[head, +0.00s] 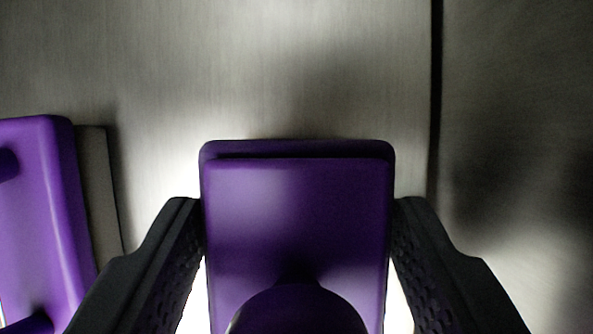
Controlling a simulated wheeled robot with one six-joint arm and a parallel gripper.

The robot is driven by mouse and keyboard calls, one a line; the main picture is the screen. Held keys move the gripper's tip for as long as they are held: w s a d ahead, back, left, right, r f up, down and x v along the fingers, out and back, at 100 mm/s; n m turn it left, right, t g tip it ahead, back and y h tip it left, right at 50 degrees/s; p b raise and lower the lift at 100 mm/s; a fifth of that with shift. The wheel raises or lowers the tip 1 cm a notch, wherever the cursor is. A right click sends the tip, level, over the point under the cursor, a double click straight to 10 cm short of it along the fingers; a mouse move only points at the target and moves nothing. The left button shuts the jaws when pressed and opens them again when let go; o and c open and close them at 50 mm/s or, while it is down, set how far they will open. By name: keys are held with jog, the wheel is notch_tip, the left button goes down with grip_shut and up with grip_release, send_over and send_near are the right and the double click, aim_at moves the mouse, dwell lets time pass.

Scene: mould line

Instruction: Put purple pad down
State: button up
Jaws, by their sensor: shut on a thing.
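The purple pad (292,215) is at the lower middle of the head view, a rounded rectangular block with a rounded purple knob at the bottom edge. My gripper (298,225) is shut on it, one dark finger pressed to its left side and one to its right. The pad is over a brushed metal surface (250,60). I cannot tell whether its underside touches that surface. Its lower end is cut off by the frame.
Another purple piece (45,220) lies at the left edge beside a grey strip (98,185), partly out of frame. A dark straight gap (436,90) runs down the surface at right, with a darker metal panel (520,80) beyond it. The surface above the pad is clear.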

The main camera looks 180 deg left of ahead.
aim_at(297, 246)
jog(key=shift+s+f, duration=0.1)
jog(key=shift+f, duration=1.45)
jog(key=shift+f, duration=0.1)
jog(key=o, duration=1)
jog(key=v, duration=1.2)
jog(key=shift+s, duration=0.1)
